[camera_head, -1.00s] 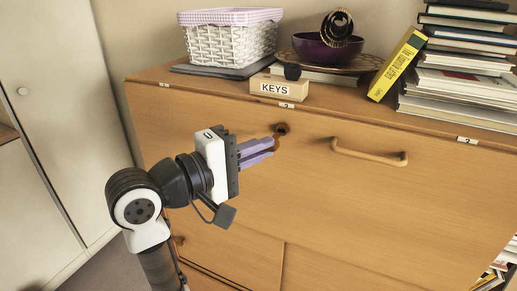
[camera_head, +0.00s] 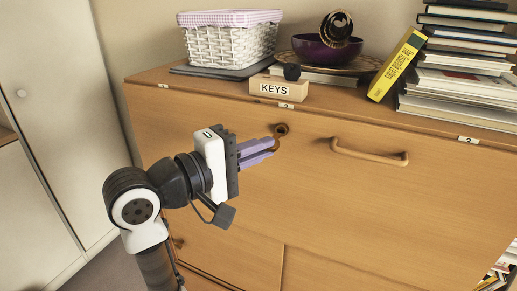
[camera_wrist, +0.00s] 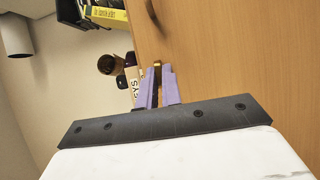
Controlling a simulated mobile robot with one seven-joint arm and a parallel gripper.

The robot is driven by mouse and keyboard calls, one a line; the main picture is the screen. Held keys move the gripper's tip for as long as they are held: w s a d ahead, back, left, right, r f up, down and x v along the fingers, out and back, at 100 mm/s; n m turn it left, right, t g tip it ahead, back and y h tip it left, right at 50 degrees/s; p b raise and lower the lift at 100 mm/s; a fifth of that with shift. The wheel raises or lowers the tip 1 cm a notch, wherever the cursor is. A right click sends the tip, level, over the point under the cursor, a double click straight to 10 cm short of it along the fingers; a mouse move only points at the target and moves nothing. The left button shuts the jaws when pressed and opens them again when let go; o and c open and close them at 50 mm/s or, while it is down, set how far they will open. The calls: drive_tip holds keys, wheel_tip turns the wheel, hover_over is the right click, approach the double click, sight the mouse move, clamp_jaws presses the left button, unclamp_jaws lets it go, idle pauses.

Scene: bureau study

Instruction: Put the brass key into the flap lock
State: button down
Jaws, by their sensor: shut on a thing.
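The flap lock (camera_head: 281,129) is a round dark keyhole fitting in the upper part of the wooden bureau flap, left of the handle. My gripper (camera_head: 273,146) has lilac fingers pointing at the flap, with their tips just below and left of the lock. In the wrist view the fingers (camera_wrist: 159,82) are shut on the brass key (camera_wrist: 157,68), a small piece of which shows between the tips. In the head view the key is mostly hidden by the fingers. I cannot tell whether its tip touches the lock.
The flap handle (camera_head: 369,153) sticks out to the right of the lock. On the bureau top stand a KEYS box (camera_head: 272,88), a white basket (camera_head: 230,45), a purple bowl (camera_head: 318,48), a yellow book (camera_head: 398,65) and stacked books (camera_head: 460,85). The flap below my gripper is clear.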

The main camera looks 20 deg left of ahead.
drive_tip(key=shift+w+b, duration=0.8)
drive_tip(key=shift+w, duration=0.95)
idle(1.2)
drive_tip(key=c, duration=1.6)
unclamp_jaws()
drive_tip(key=o, duration=0.6)
drive_tip(key=shift+c, duration=0.2)
drive_tip(key=b+v, duration=0.2)
drive_tip(key=v, duration=0.6)
drive_tip(key=shift+d, duration=0.1)
